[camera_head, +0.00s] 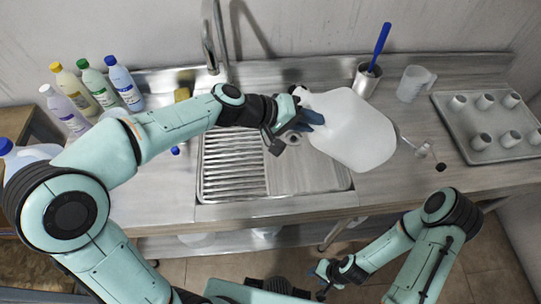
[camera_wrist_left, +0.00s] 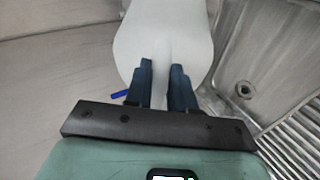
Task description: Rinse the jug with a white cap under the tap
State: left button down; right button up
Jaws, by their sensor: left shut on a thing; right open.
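The large translucent white jug (camera_head: 352,130) is tilted on its side over the right part of the sink, its broad end toward the lower right. My left gripper (camera_head: 303,122) is shut on the jug's narrower handle side. The left wrist view shows the jug (camera_wrist_left: 165,35) between the two blue fingers (camera_wrist_left: 161,82). The jug's cap is hard to make out behind the gripper. The metal tap (camera_head: 212,42) stands at the back of the sink (camera_head: 272,192), left of the jug. My right gripper (camera_head: 324,277) is open and empty, low in front of the counter.
Several capped bottles (camera_head: 97,85) stand at the back left, near another jug with a blue cap (camera_head: 28,158). A metal canister with a blue-handled brush (camera_head: 366,80), a clear pitcher (camera_head: 413,84) and a tray of cups (camera_head: 462,143) stand on the right.

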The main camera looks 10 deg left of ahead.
pick_arm(q)
jog(key=shift+w+r+p, duration=0.2)
jog(key=shift+r+p, duration=0.05)
jog(key=shift+p, duration=0.2)
jog(key=shift+s+y+p, duration=0.1)
jog(key=shift+y+p, duration=0.4)
jog(key=shift+p, duration=0.5)
jog(key=shift+d+f+m+y, duration=0.1)
jog(key=shift+m+y, duration=0.2)
jog(key=shift+y, duration=0.1)
jog(key=shift+f+y, duration=0.1)
jog(key=shift+y, duration=0.2)
jog(key=shift+s+y, duration=0.15)
jog(key=shift+y, duration=0.65)
jog(key=shift+w+m+g+y, duration=0.2)
jog(key=shift+m+g+y, duration=0.1)
jog(key=shift+y, duration=0.1)
jog(key=y, duration=0.3)
jog(key=shift+s+m, duration=0.1)
jog(key=shift+m, duration=0.3)
jog(key=y, duration=0.2)
jog(key=shift+y, duration=0.4)
pick_arm(e)
jog(key=w+r, duration=0.4)
jog(key=shift+w+t, duration=0.25)
jog(key=shift+t, duration=0.05)
